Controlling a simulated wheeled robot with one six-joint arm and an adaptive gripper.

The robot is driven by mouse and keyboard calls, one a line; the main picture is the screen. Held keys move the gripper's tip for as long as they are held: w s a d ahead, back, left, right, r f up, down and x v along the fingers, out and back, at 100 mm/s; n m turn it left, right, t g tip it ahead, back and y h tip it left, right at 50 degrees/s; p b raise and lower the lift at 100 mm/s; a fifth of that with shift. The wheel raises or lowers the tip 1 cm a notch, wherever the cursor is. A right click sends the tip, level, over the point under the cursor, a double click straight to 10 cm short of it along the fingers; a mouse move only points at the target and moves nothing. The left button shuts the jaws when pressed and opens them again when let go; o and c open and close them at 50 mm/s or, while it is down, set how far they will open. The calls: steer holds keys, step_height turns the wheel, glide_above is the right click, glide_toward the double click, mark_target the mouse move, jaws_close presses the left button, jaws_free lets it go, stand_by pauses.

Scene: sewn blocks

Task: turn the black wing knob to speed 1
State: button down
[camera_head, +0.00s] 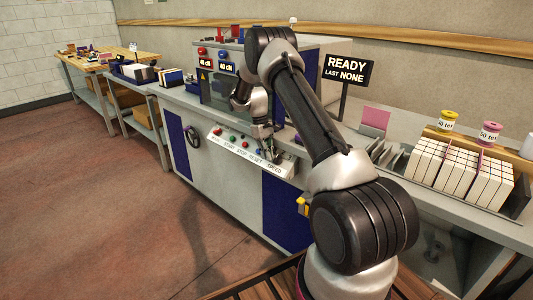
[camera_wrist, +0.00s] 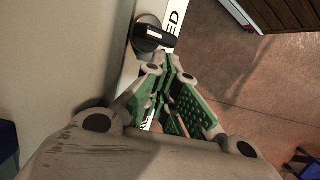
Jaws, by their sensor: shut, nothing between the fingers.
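The black wing knob (camera_wrist: 150,36) shows in the wrist view on a white strip, at the top centre, next to the letters "ED". It sits just beyond my gripper's fingertips, with a gap that I cannot judge exactly. My gripper (camera_wrist: 168,68) has green ribbed pads and is shut with nothing between its fingers. In the head view my gripper (camera_head: 268,146) is over the sloped control panel (camera_head: 225,147), near the printed word "SPEED". In that view the arm and gripper hide the knob, and its speed marks are not readable.
The panel also carries red and green buttons (camera_head: 232,137). A black handwheel (camera_head: 192,137) is on the machine's front. A "READY, LAST NONE" sign (camera_head: 346,70) stands behind my arm. Stacked white blocks (camera_head: 450,175) stand at the right. The floor at the left is clear.

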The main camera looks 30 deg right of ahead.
steer(key=shift+s+f+n+g, duration=0.15)
steer(key=shift+s+n+g, duration=0.2)
steer(key=shift+n, duration=0.15)
steer(key=n, duration=0.1)
steer(key=g+h, duration=0.1)
steer(key=n+h, duration=0.1)
steer(key=shift+s+a+f+n+g, duration=0.25)
steer(key=shift+s+a+f+n, duration=0.05)
steer(key=shift+s+f, duration=0.05)
steer(key=shift+s+a+f+n+g+h, duration=0.15)
steer(key=shift+n+g+h, duration=0.1)
steer(key=shift+n+h, duration=0.3)
steer(key=shift+s+d+n+g+h, duration=0.1)
steer(key=shift+s+n+g+h, duration=0.1)
steer(key=shift+n+h, duration=0.35)
steer(key=shift+s+a+f+n+g+h, duration=0.1)
steer(key=shift+n+g+h, duration=0.25)
steer(key=shift+n, duration=0.35)
steer(key=shift+s, duration=0.1)
steer(key=shift+r, duration=0.1)
